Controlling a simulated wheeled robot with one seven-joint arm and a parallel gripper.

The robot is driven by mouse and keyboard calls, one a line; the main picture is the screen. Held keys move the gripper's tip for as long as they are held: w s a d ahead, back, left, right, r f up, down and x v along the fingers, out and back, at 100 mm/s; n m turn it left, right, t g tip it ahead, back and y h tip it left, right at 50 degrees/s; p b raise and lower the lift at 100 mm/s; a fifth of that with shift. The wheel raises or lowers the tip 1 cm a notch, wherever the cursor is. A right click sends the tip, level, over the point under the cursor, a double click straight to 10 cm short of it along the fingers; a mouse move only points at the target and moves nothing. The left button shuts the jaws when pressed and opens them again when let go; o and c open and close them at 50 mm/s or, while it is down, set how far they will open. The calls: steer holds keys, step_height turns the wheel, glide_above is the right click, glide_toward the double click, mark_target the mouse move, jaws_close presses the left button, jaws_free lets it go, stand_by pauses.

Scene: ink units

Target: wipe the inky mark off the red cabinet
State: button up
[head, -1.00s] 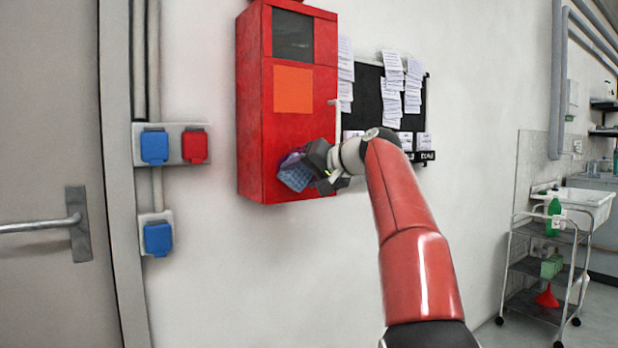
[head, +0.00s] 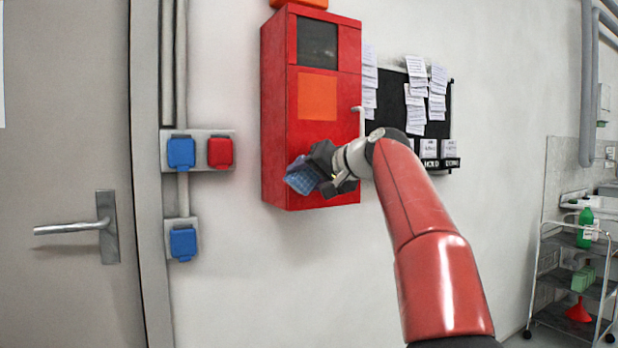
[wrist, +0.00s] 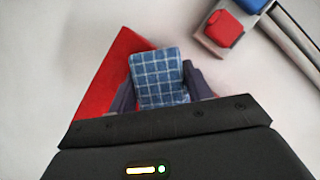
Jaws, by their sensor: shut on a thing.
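The red cabinet (head: 338,140) hangs on the white wall, with a dark window and an orange square on its front. My gripper (head: 319,170) is at the lower part of that front, shut on a blue checked cloth (head: 302,183). In the wrist view the cloth (wrist: 158,78) sits between the two fingers, with the red cabinet (wrist: 108,75) behind it. The cloth is at or very near the cabinet face; I cannot tell if it touches. A small dark purplish patch shows at the cloth's upper edge in the head view; any more of the mark is hidden.
Blue and red socket covers (head: 182,152) are on the wall left of the cabinet, beside a grey door (head: 65,290). A door handle or knob (head: 357,109) sticks out at the cabinet's right. A noticeboard (head: 395,90) hangs to the right. A trolley (head: 575,275) stands far right.

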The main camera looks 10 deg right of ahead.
steer(key=shift+r, duration=0.4)
steer(key=shift+w+d+p, duration=0.2)
steer(key=shift+d+p, duration=0.2)
steer(key=shift+d, duration=0.25)
steer(key=shift+w+d+p, duration=0.2)
steer(key=shift+d+p, duration=0.15)
steer(key=shift+d, duration=0.25)
steer(key=shift+w+d+f, duration=0.1)
steer(key=shift+w+d, duration=0.15)
steer(key=shift+d, duration=0.4)
steer(key=shift+w+d, duration=0.2)
steer(key=shift+d, duration=0.45)
steer(key=shift+w+d+f, duration=0.1)
steer(key=shift+w+d, duration=0.15)
steer(key=shift+d, duration=0.4)
steer(key=shift+s, duration=0.1)
steer(key=shift+s+d+b, duration=0.3)
steer(key=shift+s+b, duration=0.25)
steer(key=shift+s, duration=0.35)
steer(key=shift+s+d+b, duration=0.3)
steer(key=shift+s+b, duration=0.25)
steer(key=shift+s, duration=0.4)
steer(key=shift+s+d+b, duration=0.3)
steer(key=shift+s+b, duration=0.25)
steer(key=shift+s, duration=0.35)
